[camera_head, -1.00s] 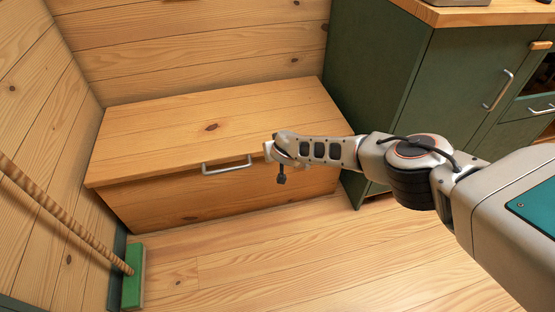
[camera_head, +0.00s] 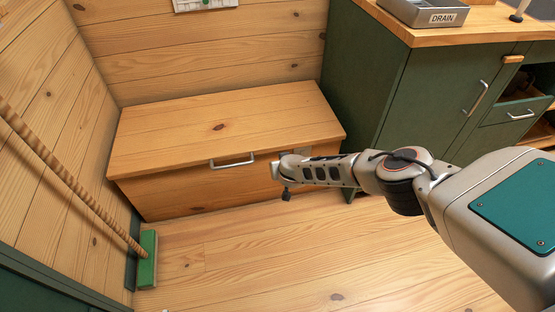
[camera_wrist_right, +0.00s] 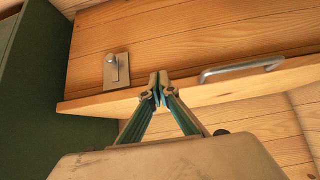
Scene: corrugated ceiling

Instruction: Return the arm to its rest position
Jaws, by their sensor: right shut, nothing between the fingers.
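My right arm (camera_head: 400,170) comes in from the right in the head view and reaches out in front of the wooden chest (camera_head: 215,125). In the right wrist view my right gripper (camera_wrist_right: 159,77) has its fingertips together and holds nothing. It is in front of the chest, between a metal latch plate (camera_wrist_right: 117,70) on the left and the bar handle (camera_wrist_right: 240,68) on the right. The handle also shows in the head view (camera_head: 232,162), left of the gripper and apart from it. The chest's lid is down. My left gripper is not in view.
A green cabinet (camera_head: 410,100) with a wooden top stands at the right, carrying a metal tray marked DRAIN (camera_head: 425,12). A green-headed broom (camera_head: 147,262) leans at the left wall. The wooden floor (camera_head: 240,260) before the chest is clear.

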